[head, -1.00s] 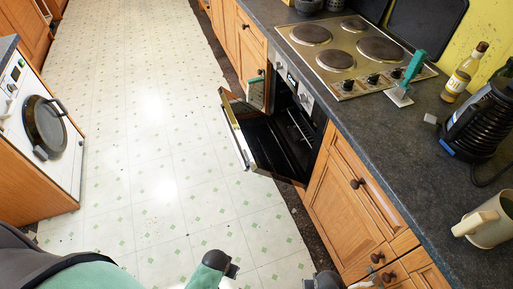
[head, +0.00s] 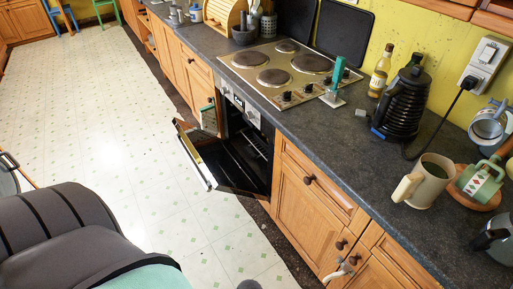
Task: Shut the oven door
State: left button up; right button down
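The oven (head: 258,138) is built in under the counter, below the hob. Its door (head: 225,170) hangs open into the aisle, tilted down and outward, showing the dark interior and racks. The door's pale handle (head: 197,165) runs along its outer edge. Nothing touches the door. Neither of my grippers can be made out in the head view. My grey and teal body or arm parts fill the lower left, and a small dark piece at the bottom edge is too cut off to identify.
The hob (head: 290,72) sits above the oven. A teal-handled scraper (head: 336,80), a bottle (head: 380,72), a black kettle (head: 402,100) and a mug (head: 424,182) stand on the counter (head: 345,135). Closed wooden cabinets flank the oven. The tiled floor (head: 110,130) left of the door is clear.

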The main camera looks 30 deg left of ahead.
aim_at(224, 171)
jog(key=j+z, duration=0.3)
jog(key=j, duration=0.3)
jog(key=j+z, duration=0.25)
jog(key=j, duration=0.35)
jog(key=k+j+z, duration=0.15)
jog(key=j+z, duration=0.15)
jog(key=j, duration=0.3)
